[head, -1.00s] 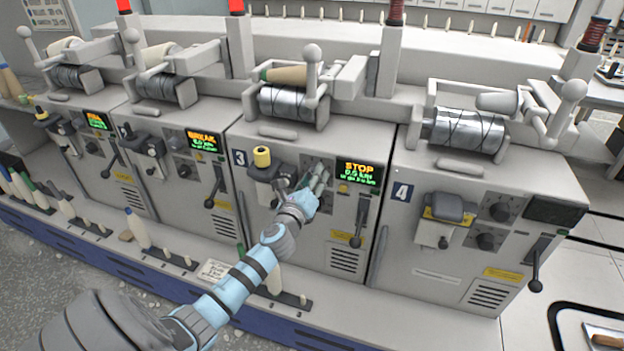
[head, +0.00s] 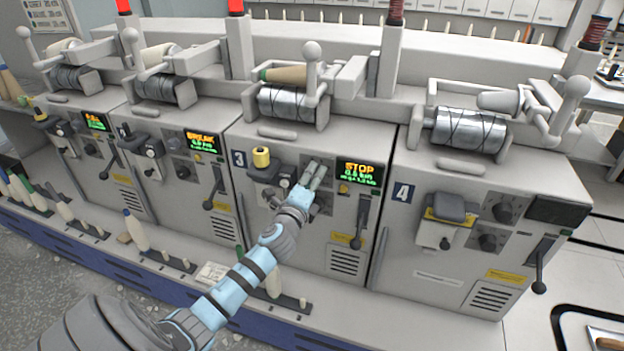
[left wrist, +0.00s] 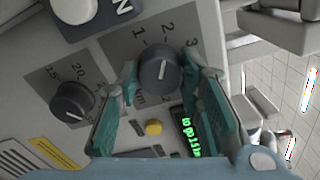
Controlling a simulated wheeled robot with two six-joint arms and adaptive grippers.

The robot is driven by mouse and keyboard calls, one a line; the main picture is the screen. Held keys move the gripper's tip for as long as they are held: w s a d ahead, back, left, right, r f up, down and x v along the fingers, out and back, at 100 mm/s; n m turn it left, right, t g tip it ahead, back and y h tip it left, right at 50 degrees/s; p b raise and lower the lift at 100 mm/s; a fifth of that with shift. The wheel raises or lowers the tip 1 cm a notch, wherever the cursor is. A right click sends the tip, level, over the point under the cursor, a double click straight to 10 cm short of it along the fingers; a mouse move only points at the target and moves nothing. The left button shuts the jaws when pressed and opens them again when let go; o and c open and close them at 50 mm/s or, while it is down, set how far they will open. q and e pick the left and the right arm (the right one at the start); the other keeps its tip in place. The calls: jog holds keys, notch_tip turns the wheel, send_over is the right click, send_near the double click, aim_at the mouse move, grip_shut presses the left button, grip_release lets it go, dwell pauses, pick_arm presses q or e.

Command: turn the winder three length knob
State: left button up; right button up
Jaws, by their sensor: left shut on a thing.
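Winder three (head: 285,150) is the machine marked 3, with a display (head: 360,172) that reads STOP. My left gripper (head: 314,172) is at its control panel, left of the display, and covers the length knob in the head view. In the left wrist view, the dark round length knob (left wrist: 160,72) has a pale pointer line and a scale with 1, 2, 3 and km. The teal fingers of my left gripper (left wrist: 158,82) stand on both sides of it and are shut on it. My right gripper is in neither view.
A second dark knob (left wrist: 72,102), marked 15 and 20, and a yellow button (left wrist: 153,127) are close by. A black lever (head: 360,220) hangs below the display. Winder four (head: 400,250) is to the right.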

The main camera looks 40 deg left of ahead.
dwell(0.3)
pick_arm(q)
jog(key=o, duration=1.2)
jog(key=v, duration=1.2)
